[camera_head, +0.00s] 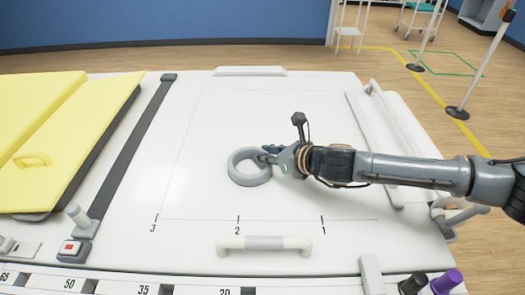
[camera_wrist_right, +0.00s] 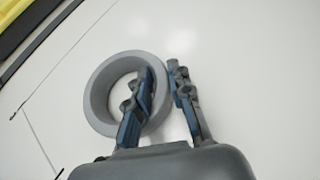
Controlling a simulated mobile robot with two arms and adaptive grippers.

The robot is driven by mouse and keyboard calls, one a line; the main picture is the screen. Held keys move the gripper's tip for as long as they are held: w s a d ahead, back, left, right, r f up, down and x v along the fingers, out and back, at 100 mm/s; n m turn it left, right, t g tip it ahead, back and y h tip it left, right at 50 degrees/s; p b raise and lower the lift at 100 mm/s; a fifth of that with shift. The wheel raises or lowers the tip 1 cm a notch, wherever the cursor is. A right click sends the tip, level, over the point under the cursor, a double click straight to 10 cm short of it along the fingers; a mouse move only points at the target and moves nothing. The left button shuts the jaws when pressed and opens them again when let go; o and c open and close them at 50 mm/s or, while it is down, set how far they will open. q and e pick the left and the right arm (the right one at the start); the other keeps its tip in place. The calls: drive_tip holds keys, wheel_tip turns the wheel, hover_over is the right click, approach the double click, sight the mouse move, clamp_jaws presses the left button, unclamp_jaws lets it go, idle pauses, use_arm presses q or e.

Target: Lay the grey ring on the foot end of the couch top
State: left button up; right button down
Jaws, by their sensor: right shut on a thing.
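The grey ring (camera_head: 243,179) is over the white couch top (camera_head: 205,130), inside a thin outlined rectangle, lying about flat. I cannot tell whether it touches the surface. My right gripper (camera_head: 268,153) reaches in from the right and is shut on the ring's wall. In the right wrist view the ring (camera_wrist_right: 97,95) shows on the left of the gripper (camera_wrist_right: 161,70), with one finger inside its opening and the other outside. My left gripper is not in view.
A yellow pad (camera_head: 75,130) and a dark strap (camera_head: 130,140) lie to the left. A white handle (camera_head: 264,243) is at the near edge, with marks 1, 2 and 3 behind it. A rail (camera_head: 385,115) runs along the right. The top around the ring is clear.

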drive_tip(key=shift+s, duration=0.2)
drive_tip(key=c, duration=1.4)
unclamp_jaws()
drive_tip(key=shift+s+d, duration=0.1)
drive_tip(key=shift+d, duration=0.05)
drive_tip(key=shift+c, duration=0.2)
drive_tip(key=shift+o, duration=1.4)
drive_tip(key=p+v, duration=0.1)
drive_tip(key=v, duration=1.1)
drive_tip(key=shift+r, duration=0.1)
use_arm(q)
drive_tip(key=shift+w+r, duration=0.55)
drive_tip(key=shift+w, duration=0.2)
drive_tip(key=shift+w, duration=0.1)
